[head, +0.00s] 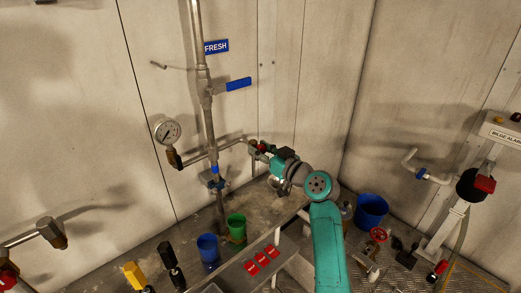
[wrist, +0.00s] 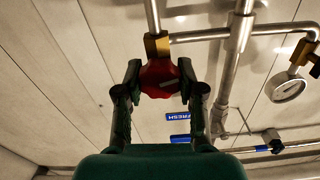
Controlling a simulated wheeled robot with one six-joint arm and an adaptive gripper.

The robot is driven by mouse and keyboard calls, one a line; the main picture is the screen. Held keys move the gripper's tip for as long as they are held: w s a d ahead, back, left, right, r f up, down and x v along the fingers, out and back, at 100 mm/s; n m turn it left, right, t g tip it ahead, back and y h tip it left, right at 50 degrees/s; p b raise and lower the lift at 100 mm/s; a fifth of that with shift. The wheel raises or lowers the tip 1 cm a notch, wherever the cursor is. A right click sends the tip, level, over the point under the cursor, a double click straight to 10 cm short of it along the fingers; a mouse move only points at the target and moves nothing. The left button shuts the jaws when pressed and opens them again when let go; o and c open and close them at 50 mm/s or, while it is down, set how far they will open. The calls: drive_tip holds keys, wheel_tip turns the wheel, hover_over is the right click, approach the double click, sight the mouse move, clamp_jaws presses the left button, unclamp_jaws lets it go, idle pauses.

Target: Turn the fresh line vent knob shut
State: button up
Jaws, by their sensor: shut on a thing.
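In the head view, my gripper (head: 259,149) is at the end of the side pipe, and only a small red part of the knob (head: 262,147) shows there. The FRESH sign (head: 216,46) is on the wall by the vertical pipe.
A blue-handled valve (head: 238,84) is on the vertical pipe, above the side pipe. A pressure gauge (head: 167,131) is left of that pipe. Another blue bucket (head: 371,211) and a red handwheel (head: 378,235) are to the right.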

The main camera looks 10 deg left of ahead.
drive_tip(key=shift+m, duration=1.1)
drive_tip(key=o, duration=1.1)
drive_tip(key=shift+o, duration=0.2)
drive_tip(key=v, duration=1.2)
